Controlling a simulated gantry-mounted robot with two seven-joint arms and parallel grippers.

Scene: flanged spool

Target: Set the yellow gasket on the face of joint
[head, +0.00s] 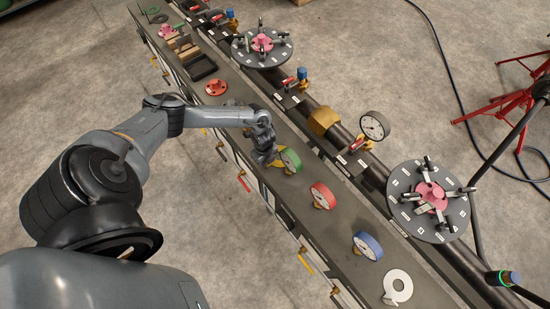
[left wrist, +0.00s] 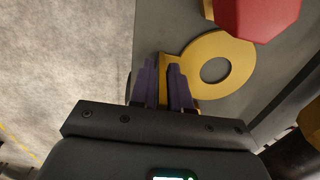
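The yellow gasket (left wrist: 218,62) is a flat ring with a tab, lying on the grey bench in the left wrist view. Its tab reaches back to my left gripper (left wrist: 162,68). In the head view my left gripper (head: 264,157) is low over the bench, beside a green disc, and I cannot make out the gasket clearly there. Two dark round plates (head: 428,201) with pink hubs stand beyond the bench; which part is the joint is unclear. My right gripper is not in view.
A red block (left wrist: 257,15) is close beyond the gasket in the left wrist view. Along the bench stand green (head: 289,160), red (head: 323,195) and blue (head: 368,245) discs, and a white ring (head: 397,287). A pipe with a gauge (head: 374,126) runs behind.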

